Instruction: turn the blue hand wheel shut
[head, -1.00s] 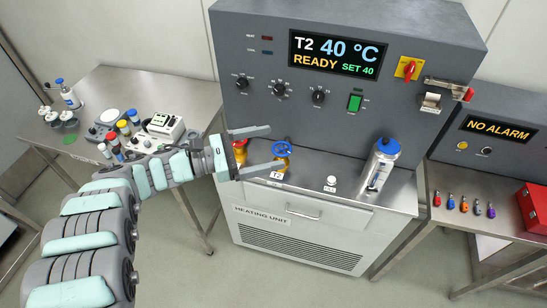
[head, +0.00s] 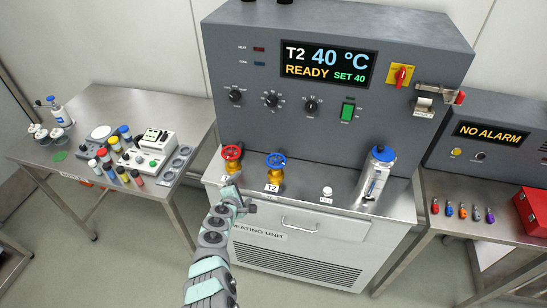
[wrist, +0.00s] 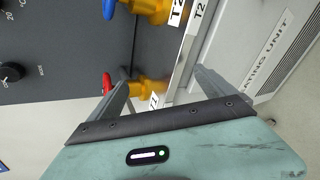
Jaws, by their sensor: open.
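The blue hand wheel (head: 275,160) sits on a yellow valve body labelled T2, on the steel ledge of the heating unit. In the wrist view the blue wheel (wrist: 109,6) is cut off at the top edge, outside my fingers. My gripper (head: 240,198) is open and empty, in front of the ledge, lower left of the blue wheel and apart from it. In the wrist view my gripper (wrist: 163,82) has its two fingers spread, with the red wheel's yellow valve seen between them.
A red hand wheel (head: 232,153) stands just left of the blue one. A white knob (head: 327,191) and a blue-capped vessel (head: 376,175) are on the ledge to the right. A side table (head: 110,105) with bottles and instruments is at left.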

